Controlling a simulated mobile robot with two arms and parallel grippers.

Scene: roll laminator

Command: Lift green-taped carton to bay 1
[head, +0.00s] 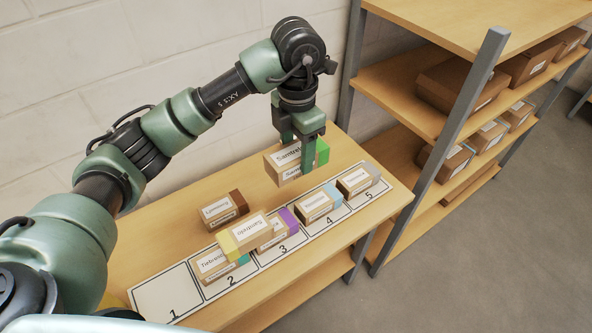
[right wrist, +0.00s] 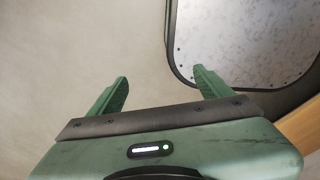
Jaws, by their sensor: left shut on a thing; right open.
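The green-taped carton (head: 286,164) is a small brown box with a white label and a green end. My left gripper (head: 296,158) is shut on it from above, and it appears raised over the back of the table behind bays 3 and 4. Bay 1 (head: 172,292) is an empty marked rectangle at the left front end of the white numbered strip. My right gripper (right wrist: 160,92) shows in the right wrist view, open and empty, its two fingers apart. It does not show clearly in the head view.
Cartons with teal (head: 216,264), purple (head: 274,232), light blue (head: 316,204) and grey (head: 356,180) ends stand in bays 2 to 5. A shelf rack (head: 440,130) holding boxes stands right.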

